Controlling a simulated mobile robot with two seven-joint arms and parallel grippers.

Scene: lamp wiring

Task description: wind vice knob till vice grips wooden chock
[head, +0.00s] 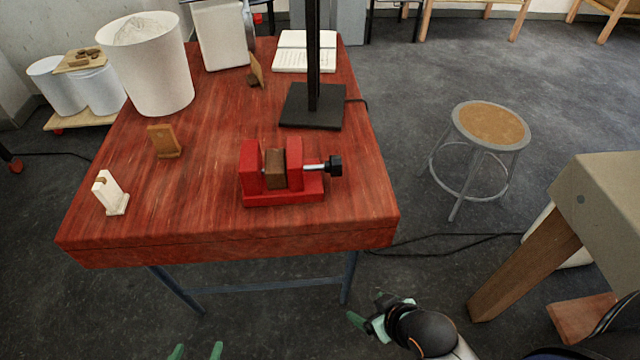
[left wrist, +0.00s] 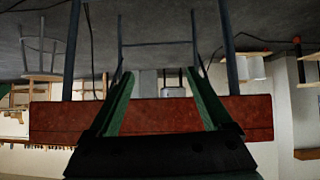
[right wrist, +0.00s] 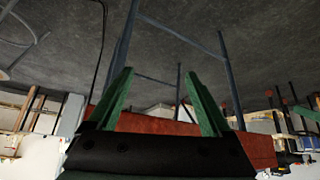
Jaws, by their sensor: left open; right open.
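A red vice (head: 284,192) stands near the front right of the red wooden table. A brown wooden chock (head: 275,168) sits between its jaws; I cannot tell whether both jaws touch it. The black vice knob (head: 335,165) is on a steel screw at the vice's right side. My left gripper (head: 197,351) shows only as two green fingertips at the bottom edge, open and empty, in front of the table. My right gripper (head: 368,318) is open and empty, below and right of the table's front edge. The left wrist view (left wrist: 160,75) and right wrist view (right wrist: 158,90) show parted fingers.
The red table (head: 215,215) also bears a white stand (head: 109,193), a wooden stand (head: 165,141), a white bin (head: 148,65), an open book (head: 304,52) and a black lamp base with post (head: 312,106). A stool (head: 489,125) stands right. The table's front is clear.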

